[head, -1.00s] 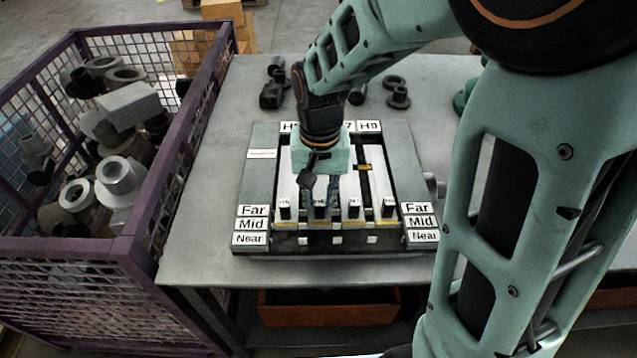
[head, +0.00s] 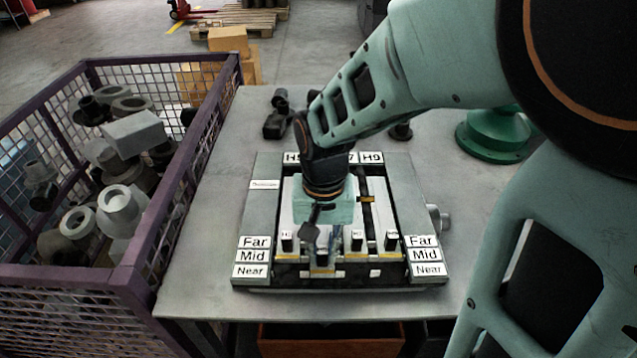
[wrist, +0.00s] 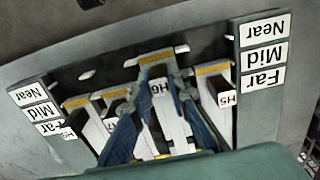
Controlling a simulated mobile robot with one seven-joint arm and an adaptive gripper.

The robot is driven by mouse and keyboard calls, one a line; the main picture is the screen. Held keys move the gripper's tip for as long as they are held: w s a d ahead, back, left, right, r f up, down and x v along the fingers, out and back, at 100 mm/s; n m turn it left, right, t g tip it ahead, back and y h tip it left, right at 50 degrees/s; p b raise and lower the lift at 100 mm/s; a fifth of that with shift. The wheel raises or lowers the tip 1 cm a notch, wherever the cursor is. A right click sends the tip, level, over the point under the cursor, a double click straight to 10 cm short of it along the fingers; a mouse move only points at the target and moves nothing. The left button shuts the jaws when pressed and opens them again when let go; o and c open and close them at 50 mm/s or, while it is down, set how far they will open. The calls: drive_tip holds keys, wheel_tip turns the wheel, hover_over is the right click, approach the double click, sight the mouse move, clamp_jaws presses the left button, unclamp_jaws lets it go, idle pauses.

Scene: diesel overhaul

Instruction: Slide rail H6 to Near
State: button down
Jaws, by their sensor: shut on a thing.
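Rail H6 (wrist: 143,58) runs in a flat slotted frame (head: 408,190) on the grey table. Its front end sits further out than the neighbouring rails and looks level with the Near labels (wrist: 263,28). The other rails, such as H5 (wrist: 212,69) and H7 (wrist: 115,93), look level with Mid. My gripper (wrist: 158,98) points down with its blue fingers on both sides of the upright H6 tab (wrist: 157,87), shut on it. In the head view my gripper (head: 321,250) partly hides rail H6.
A purple mesh bin (head: 150,205) of metal parts stands left of the table. Dark fittings (head: 278,122) lie behind the frame, and a green round part (head: 495,135) stands at the back right. The table in front of the frame is clear.

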drive_tip(key=shift+s, duration=0.2)
drive_tip(key=c, duration=1.8)
unclamp_jaws()
drive_tip(key=shift+s, duration=0.1)
drive_tip(key=shift+c, duration=0.2)
